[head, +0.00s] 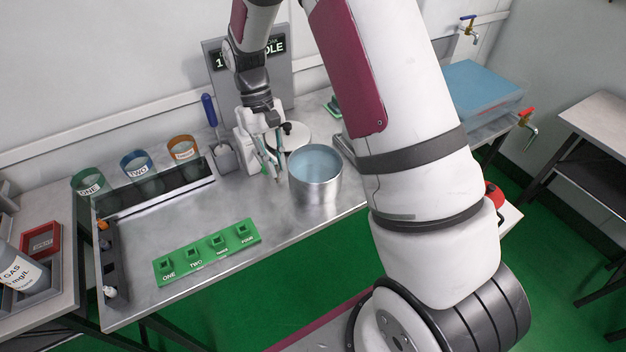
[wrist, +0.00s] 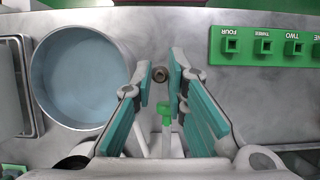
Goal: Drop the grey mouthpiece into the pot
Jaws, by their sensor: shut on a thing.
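The pot (head: 316,190) is a round metal vessel with pale blue liquid inside. It stands near the front edge of the bench, and in the wrist view it is on the left (wrist: 38,103). My gripper (head: 278,176), with teal finger pads, is just left of the pot in the head view. In the wrist view the fingers (wrist: 160,78) are shut on the grey mouthpiece (wrist: 160,74), whose small round end shows between the tips. The mouthpiece is beside the pot, not over its opening. In the head view I cannot make it out.
A green block (head: 208,252) with numbered sockets lies front left. Labelled green, blue and orange cups (head: 137,166) stand behind a black rack. A grey holder (head: 224,158) with a blue-handled tool is left of my gripper. A green-tipped part (wrist: 165,112) shows below the fingertips in the wrist view.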

